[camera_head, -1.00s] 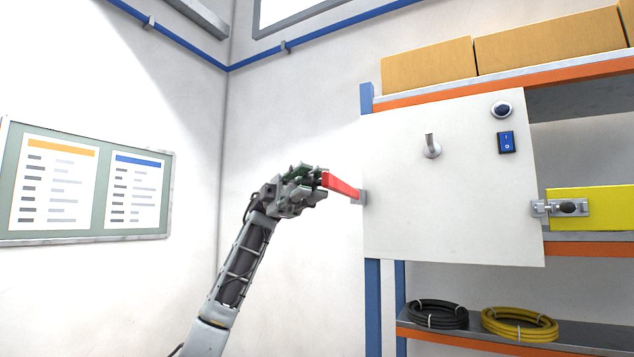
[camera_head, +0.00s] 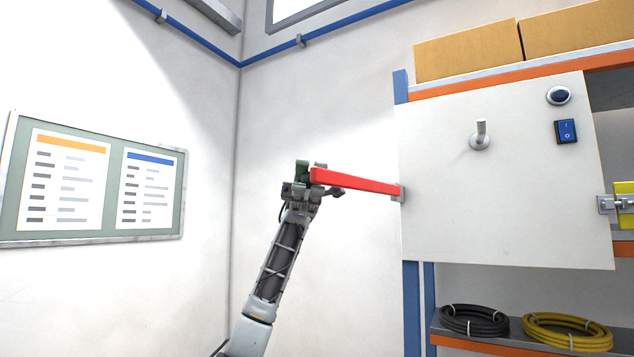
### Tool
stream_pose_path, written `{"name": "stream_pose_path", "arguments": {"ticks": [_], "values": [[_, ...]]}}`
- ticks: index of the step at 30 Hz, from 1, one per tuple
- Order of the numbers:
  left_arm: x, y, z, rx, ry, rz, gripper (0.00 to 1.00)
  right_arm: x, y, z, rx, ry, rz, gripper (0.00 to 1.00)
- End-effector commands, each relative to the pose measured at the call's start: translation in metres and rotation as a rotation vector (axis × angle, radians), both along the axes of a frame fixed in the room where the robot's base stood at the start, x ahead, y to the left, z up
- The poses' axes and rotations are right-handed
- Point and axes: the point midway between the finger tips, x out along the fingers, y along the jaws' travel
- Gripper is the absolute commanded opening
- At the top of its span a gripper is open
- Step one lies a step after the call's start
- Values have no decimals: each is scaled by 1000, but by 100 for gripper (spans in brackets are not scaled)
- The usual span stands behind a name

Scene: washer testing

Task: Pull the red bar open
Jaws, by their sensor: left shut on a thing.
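The red bar (camera_head: 360,183) sticks out to the left from a grey bracket (camera_head: 398,193) on the left edge of a white panel (camera_head: 500,220). It is long and nearly level, sloping slightly down toward the bracket. My left gripper (camera_head: 314,178) is shut on the bar's free left end, well to the left of the panel. The fingers partly hide that end. My right gripper is not in view.
The panel carries a metal hook (camera_head: 480,138), a round button (camera_head: 559,95) and a blue switch (camera_head: 566,131). Cardboard boxes (camera_head: 466,52) and coiled hoses (camera_head: 474,321) sit on the shelf. A notice board (camera_head: 95,180) hangs at the left. The wall between is clear.

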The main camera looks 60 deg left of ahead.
Motion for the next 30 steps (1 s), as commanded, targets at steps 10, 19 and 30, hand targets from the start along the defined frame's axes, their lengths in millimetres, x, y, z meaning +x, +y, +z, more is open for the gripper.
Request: {"name": "stream_pose_path", "arguments": {"ticks": [10, 19, 30], "values": [[0, 0, -2, 5, -2, -3, 0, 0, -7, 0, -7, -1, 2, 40], [0, 0, -1, 3, 0, -3, 48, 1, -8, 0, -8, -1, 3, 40], [0, 3, -1, 1, -1, -2, 48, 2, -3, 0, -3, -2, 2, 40]]}}
